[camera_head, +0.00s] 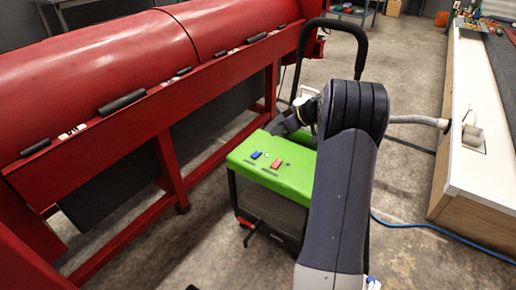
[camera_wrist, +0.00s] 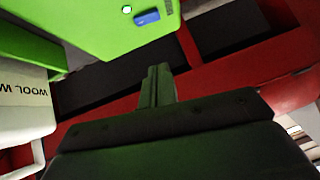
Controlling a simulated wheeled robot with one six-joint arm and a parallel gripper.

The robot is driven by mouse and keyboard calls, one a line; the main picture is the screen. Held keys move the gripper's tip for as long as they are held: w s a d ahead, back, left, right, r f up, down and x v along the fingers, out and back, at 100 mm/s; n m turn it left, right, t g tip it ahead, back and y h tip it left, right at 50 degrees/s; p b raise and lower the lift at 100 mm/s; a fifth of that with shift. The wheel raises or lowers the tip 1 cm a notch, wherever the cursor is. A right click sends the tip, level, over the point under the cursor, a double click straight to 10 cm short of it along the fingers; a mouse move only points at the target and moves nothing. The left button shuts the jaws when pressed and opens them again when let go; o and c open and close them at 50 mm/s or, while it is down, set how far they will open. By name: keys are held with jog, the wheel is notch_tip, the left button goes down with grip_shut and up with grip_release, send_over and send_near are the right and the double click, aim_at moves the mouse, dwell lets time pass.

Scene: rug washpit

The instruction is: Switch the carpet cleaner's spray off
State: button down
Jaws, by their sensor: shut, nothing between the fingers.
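The carpet cleaner (camera_head: 238,158) has a bright green top and a dark body and stands on the floor beside the red machine. A blue rocker switch (camera_head: 256,155) and a red rocker switch (camera_head: 277,164) sit on its top; I cannot read any labels. My gripper (camera_head: 277,126) is over the back part of the green top, partly hidden by my arm. In the wrist view my gripper (camera_wrist: 158,72) is shut and empty, apart from the blue switch (camera_wrist: 147,17). A lit, pale green lamp (camera_wrist: 127,9) is next to that switch. The red switch is outside the wrist view.
The long red machine (camera_head: 110,110) with its frame runs along the left. The cleaner's black handle (camera_head: 362,45) rises behind it. A white-topped bench (camera_head: 483,150) stands right, with a blue cord (camera_head: 440,232) on the floor. A white container (camera_wrist: 25,110) shows in the wrist view.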

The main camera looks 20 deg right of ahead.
jog(key=b, duration=0.3)
send_over(253, 155)
jog(key=d, duration=0.2)
jog(key=f, duration=0.7)
jog(key=shift+s+a+f, duration=0.1)
jog(key=shift+s+f, duration=0.15)
jog(key=shift+s, duration=0.1)
notch_tip(253, 155, down, 2)
jog(key=shift+s+f+b, duration=0.15)
jog(key=shift+f+b, duration=0.05)
jog(key=shift+b, duration=0.1)
jog(key=shift+a+f, duration=0.15)
jog(key=shift+f, duration=0.4)
jog(key=shift+s+f+b, duration=0.1)
jog(key=shift+b, duration=0.2)
jog(key=shift+a+f+b, duration=0.1)
jog(key=shift+f+b, duration=0.3)
jog(key=shift+b, duration=0.4)
jog(key=shift+r, duration=0.25)
jog(key=shift+s, duration=0.1)
jog(key=shift+w+d, duration=0.45)
jog(key=shift+d, duration=0.25)
